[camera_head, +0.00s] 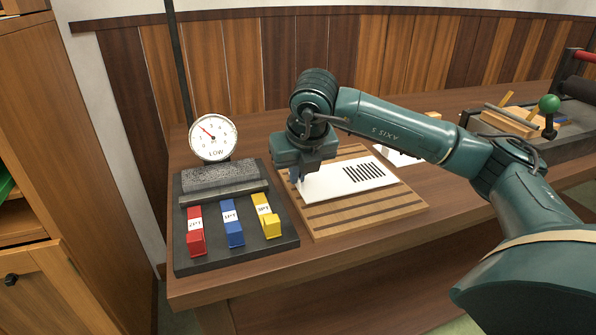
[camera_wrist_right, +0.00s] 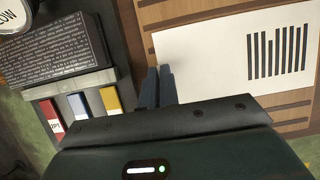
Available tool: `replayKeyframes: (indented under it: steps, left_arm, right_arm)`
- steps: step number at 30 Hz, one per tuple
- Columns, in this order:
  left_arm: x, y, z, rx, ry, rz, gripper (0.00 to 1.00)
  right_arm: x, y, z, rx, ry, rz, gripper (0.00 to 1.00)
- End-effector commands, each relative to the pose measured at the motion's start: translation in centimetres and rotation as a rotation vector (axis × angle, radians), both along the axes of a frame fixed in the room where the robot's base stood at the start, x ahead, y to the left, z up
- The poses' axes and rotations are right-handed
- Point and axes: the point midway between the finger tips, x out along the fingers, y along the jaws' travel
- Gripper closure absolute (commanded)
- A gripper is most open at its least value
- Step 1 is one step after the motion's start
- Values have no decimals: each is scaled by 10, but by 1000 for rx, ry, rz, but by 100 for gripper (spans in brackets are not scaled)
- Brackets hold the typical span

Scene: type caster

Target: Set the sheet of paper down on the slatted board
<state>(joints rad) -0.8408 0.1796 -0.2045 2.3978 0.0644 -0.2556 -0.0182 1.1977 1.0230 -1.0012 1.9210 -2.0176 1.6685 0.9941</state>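The white sheet of paper (camera_head: 328,184) with black bars printed on it is over the slatted board (camera_head: 365,215). It also shows in the right wrist view (camera_wrist_right: 205,60), covering part of the board (camera_wrist_right: 185,12). I cannot tell whether the sheet touches the slats all along. My right gripper (camera_head: 297,179) points down at the sheet's left end. In the right wrist view its fingers (camera_wrist_right: 157,86) are close together at the sheet's left edge and seem to pinch it. The fingertips are partly hidden. My left gripper is not in view.
Left of the board stands a black device with a dial gauge (camera_head: 213,138), a block of type (camera_head: 207,175) and red (camera_head: 195,232), blue (camera_head: 232,222) and yellow (camera_head: 266,215) keys. Another white sheet (camera_head: 395,157) lies behind the board. A machine with a green knob (camera_head: 549,103) stands right.

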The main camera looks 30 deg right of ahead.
Motion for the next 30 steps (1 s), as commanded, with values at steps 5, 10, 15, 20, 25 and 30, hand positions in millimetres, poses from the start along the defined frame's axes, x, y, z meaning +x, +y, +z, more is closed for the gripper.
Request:
replayKeyframes:
  steps: [5,10,15,20,25,30]
  left_arm:
    - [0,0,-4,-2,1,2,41]
    - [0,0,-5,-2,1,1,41]
    - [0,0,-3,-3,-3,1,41]
    - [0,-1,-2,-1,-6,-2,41]
    - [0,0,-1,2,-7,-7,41]
    - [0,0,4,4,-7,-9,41]
  right_arm:
    - [0,0,-5,0,0,0,100]
    - [0,0,-6,0,0,0,93]
    - [0,0,-6,0,0,0,79]
    - [0,0,-6,0,0,0,72]
    - [0,0,-5,0,0,0,72]
    - [0,0,3,0,-1,0,72]
